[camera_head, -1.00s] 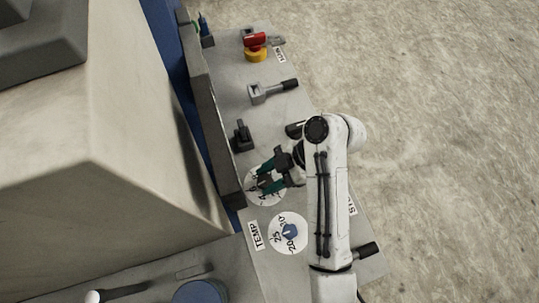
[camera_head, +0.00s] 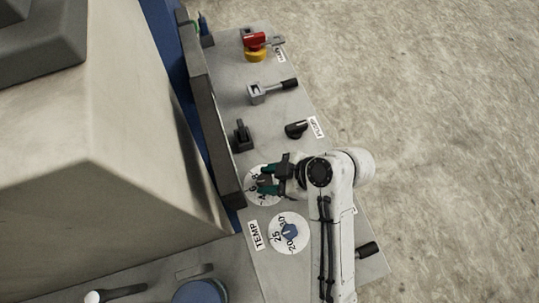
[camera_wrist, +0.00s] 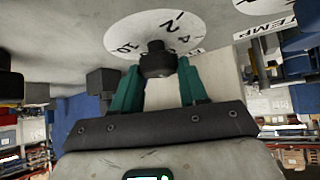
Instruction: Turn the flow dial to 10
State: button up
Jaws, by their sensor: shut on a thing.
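The flow dial (camera_head: 252,196) is a white numbered disc on the grey panel, partly covered by my gripper (camera_head: 265,181) in the head view. In the wrist view the disc (camera_wrist: 112,38) shows the figures 2, 4 and 10, and a dark round knob (camera_wrist: 157,60) stands out from its middle. The green fingers of my gripper (camera_wrist: 159,68) lie on both sides of this knob and are shut on it. Where the dial's pointer stands cannot be made out.
A black PUMP knob (camera_head: 296,130), a grey lever (camera_head: 272,91) and a red and yellow control (camera_head: 255,46) are farther up. A dark raised edge (camera_head: 214,120) borders the panel's left.

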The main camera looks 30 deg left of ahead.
jog(key=m+t, duration=0.1)
jog(key=m, duration=0.1)
jog(key=m+t, duration=0.4)
jog(key=shift+s, duration=0.4)
jog(key=m+t, duration=0.2)
jog(key=m, duration=0.1)
jog(key=m+t+h, duration=0.1)
jog(key=m, duration=0.2)
jog(key=shift+s+a+t, duration=0.1)
jog(key=shift+s+t, duration=0.05)
jog(key=shift+t, duration=0.25)
jog(key=shift+h, duration=0.3)
jog(key=o, duration=1.1)
jog(key=shift+c, duration=0.2)
jog(key=b+v, duration=0.1)
jog(key=v, duration=0.9)
jog(key=shift+s+d+r, duration=0.2)
jog(key=shift+s, duration=0.1)
